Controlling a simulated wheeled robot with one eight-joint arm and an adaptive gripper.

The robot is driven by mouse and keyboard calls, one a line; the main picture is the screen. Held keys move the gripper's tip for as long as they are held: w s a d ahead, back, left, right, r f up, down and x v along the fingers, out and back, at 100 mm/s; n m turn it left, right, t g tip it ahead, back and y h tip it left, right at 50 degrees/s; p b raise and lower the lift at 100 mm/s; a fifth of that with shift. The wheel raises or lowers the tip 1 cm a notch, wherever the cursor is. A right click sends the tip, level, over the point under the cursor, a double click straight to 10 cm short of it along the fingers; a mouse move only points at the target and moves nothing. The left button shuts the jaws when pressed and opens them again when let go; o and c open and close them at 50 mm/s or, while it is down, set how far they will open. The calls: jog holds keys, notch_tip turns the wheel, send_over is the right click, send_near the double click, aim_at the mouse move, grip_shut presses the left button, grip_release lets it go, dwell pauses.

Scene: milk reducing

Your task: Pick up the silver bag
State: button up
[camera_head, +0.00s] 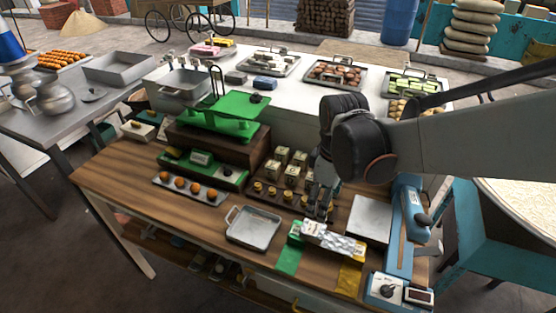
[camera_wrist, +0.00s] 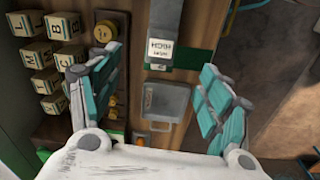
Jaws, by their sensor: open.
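The silver bag (camera_head: 335,240) lies near the front edge of the wooden table, its white labelled end to the left, across a green strip and a yellow strip. In the wrist view what seems to be the bag (camera_wrist: 174,22) enters from the top, with its label toward the middle; its far end is out of frame. My gripper (camera_head: 318,212) points down just behind the bag in the head view. Its two teal fingers (camera_wrist: 158,62) are spread wide in the wrist view, with nothing held between them.
A small grey tray (camera_head: 255,229) stands left of the bag. Lettered blocks (camera_head: 289,165) and small brass-coloured pieces (camera_head: 272,190) stand behind. A white plate (camera_head: 370,218) on a blue scale (camera_head: 408,225) is at the right. A green balance (camera_head: 225,118) stands farther back.

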jog(key=a+n, duration=0.1)
jog(key=b, duration=0.2)
send_over(316, 229)
jog(key=shift+g, duration=0.3)
jog(key=f, duration=0.9)
jog(key=shift+a+f, duration=0.25)
jog(key=shift+d+f+b, duration=0.2)
jog(key=shift+f+b, duration=0.4)
jog(key=shift+f, duration=2.05)
jog(key=c, duration=1.3)
jog(key=shift+o, duration=0.2)
jog(key=shift+r, duration=0.1)
